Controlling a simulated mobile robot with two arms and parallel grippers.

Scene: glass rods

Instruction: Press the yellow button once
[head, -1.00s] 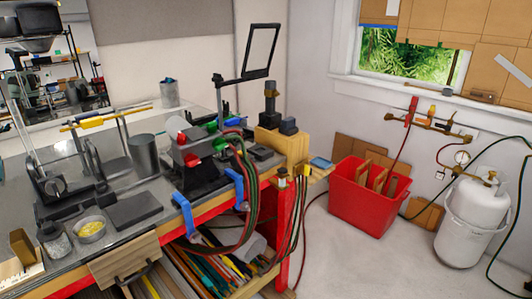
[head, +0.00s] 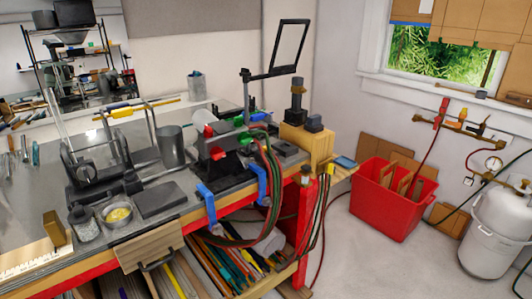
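I cannot make out a yellow button for certain. A small pale-topped fixture (head: 305,177) sits at the front right corner of the workbench (head: 180,212), above its red leg; its details are too small to tell. A torch stand (head: 220,160) with red, green and blue parts stands on the bench, with hoses hanging over the front edge. Neither of my grippers shows in the head view.
Blue clamps (head: 205,203) grip the bench's front edge. A metal cup (head: 172,146) and a bowl of yellow bits (head: 117,214) stand on top. A red crate (head: 385,210) and a white gas tank (head: 495,235) are on the floor at right. Floor in front of the crate is clear.

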